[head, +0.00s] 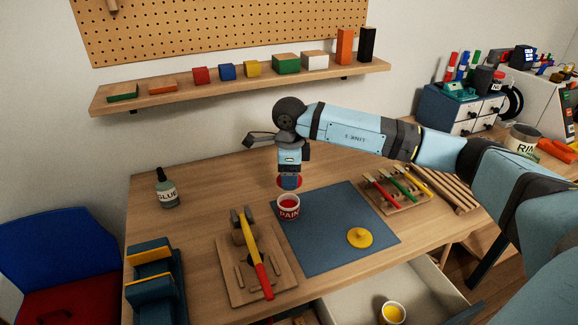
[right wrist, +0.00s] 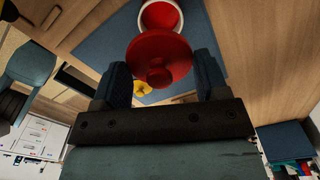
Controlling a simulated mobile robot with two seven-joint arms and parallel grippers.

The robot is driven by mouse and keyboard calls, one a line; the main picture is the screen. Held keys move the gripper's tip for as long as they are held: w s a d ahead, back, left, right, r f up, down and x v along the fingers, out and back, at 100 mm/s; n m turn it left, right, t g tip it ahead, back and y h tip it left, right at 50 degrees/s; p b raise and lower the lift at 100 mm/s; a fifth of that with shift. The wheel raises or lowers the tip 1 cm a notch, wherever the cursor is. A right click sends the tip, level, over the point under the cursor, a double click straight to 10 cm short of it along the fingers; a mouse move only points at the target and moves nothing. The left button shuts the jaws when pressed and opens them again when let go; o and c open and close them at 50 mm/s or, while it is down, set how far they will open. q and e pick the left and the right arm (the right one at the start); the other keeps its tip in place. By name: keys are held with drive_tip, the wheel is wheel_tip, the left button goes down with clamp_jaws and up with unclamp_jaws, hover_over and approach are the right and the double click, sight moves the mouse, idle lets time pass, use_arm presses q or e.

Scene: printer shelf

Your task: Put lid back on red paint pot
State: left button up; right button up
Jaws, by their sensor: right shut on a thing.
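The red paint pot (head: 288,209) is a white pot labelled "PAIN…" with red paint inside, standing open and upright at the back left of the blue mat (head: 335,237). It also shows at the top of the right wrist view (right wrist: 160,17). My right gripper (head: 290,177) points down just above the pot, shut on the red lid (head: 298,181). In the right wrist view the lid (right wrist: 168,53) lies between the fingers, overlapping the near part of the pot's opening in the picture. A gap separates lid and pot in the head view. My left gripper is not in view.
A yellow lid (head: 360,237) lies on the mat. A wooden tool board (head: 280,281) stands left of the mat, a screwdriver rack (head: 421,202) right. A glue bottle (head: 167,188) stands at the back left. A yellow paint pot (head: 392,314) sits in the open drawer (head: 345,305).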

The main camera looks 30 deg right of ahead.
drive_tip(key=shift+w+f, duration=0.15)
drive_tip(key=shift+a+f+b, duration=0.1)
drive_tip(key=shift+f+b, duration=0.65)
drive_tip(key=shift+f, duration=0.5)
drive_tip(key=shift+f+b, duration=0.95)
drive_tip(key=shift+f, duration=0.95)
use_arm(q)
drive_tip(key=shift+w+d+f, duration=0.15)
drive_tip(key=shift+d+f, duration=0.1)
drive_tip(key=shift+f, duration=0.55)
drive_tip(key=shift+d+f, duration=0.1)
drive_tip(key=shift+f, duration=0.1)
drive_tip(key=shift+b, duration=0.35)
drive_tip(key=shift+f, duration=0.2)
use_arm(e)
drive_tip(key=shift+f, duration=0.2)
